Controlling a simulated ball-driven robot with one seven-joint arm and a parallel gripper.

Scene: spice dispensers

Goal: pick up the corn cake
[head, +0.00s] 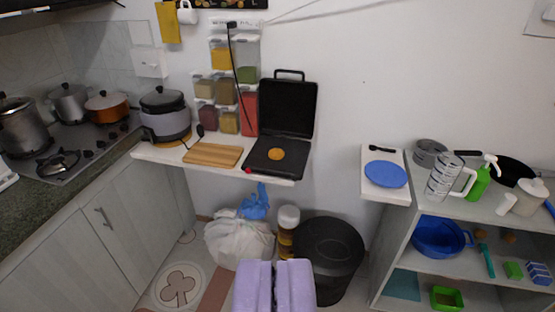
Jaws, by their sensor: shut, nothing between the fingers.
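The corn cake (276,154) is a small round orange-yellow disc. It lies flat on the lower plate of an open black grill (259,166), whose lid stands up behind it. The grill sits at the right end of a white wall shelf (165,155). My gripper (274,264) shows at the bottom centre as two lilac fingers, shut and empty. It is well in front of the shelf and lower in the picture than the cake, apart from it. Nothing hides the cake.
A wooden board (213,154) and a rice cooker (165,116) stand left of the grill. Below are a black bin (329,250) and a white bag (238,240). A blue plate (386,174) lies on a small white shelf at right. Spice dispensers (222,88) hang behind.

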